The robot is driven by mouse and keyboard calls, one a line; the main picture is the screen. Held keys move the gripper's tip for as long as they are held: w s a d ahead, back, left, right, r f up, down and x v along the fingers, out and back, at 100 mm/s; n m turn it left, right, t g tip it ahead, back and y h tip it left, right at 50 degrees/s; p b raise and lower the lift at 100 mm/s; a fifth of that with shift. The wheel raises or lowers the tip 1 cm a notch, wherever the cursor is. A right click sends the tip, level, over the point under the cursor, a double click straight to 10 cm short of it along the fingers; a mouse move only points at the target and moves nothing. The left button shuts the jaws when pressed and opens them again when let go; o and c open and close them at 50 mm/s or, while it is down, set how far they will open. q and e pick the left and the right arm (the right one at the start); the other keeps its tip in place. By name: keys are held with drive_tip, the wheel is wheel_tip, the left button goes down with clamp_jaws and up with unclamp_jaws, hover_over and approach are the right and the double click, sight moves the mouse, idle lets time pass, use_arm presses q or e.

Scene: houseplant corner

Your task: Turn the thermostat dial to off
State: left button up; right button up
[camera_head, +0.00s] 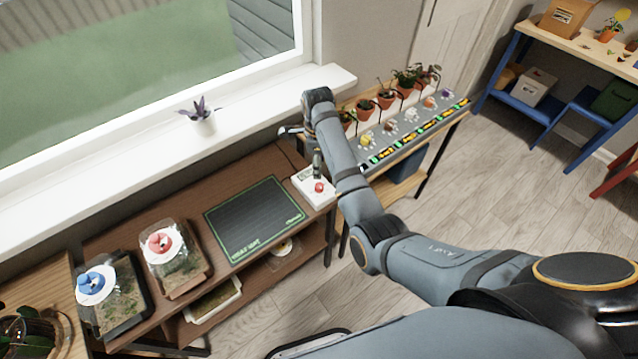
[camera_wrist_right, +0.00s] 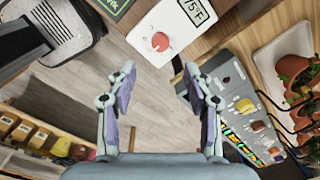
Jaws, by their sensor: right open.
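The thermostat (camera_head: 304,178) is a white box with a round red dial (camera_head: 319,187), at the right end of the brown bench. In the right wrist view the thermostat (camera_wrist_right: 180,20) is at the top, its display reading about 75°F, with the red dial (camera_wrist_right: 160,42) below it. My right gripper (camera_wrist_right: 158,68) is open and empty, its fingers spread on either side below the dial in that picture, apart from it. In the head view my right gripper (camera_head: 302,148) is above and beside the thermostat, partly hidden by my wrist. My left gripper is not in view.
A dark mat (camera_head: 253,218) lies left of the thermostat. Two clear-lidded containers with red (camera_head: 160,243) and blue (camera_head: 90,281) knobs stand further left. A panel with potted plants (camera_head: 415,125) stands close on the right. A white sill (camera_head: 150,135) runs behind.

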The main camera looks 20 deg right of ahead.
sight(319, 186)
drive_tip(key=f, duration=1)
drive_tip(key=shift+w+d+f, duration=0.15)
drive_tip(key=shift+w+f, duration=0.05)
drive_tip(key=shift+f, duration=0.1)
drive_tip(key=shift+c, duration=0.3)
clamp_jaws()
drive_tip(key=shift+r+p, duration=0.1)
drive_tip(key=shift+p, duration=0.2)
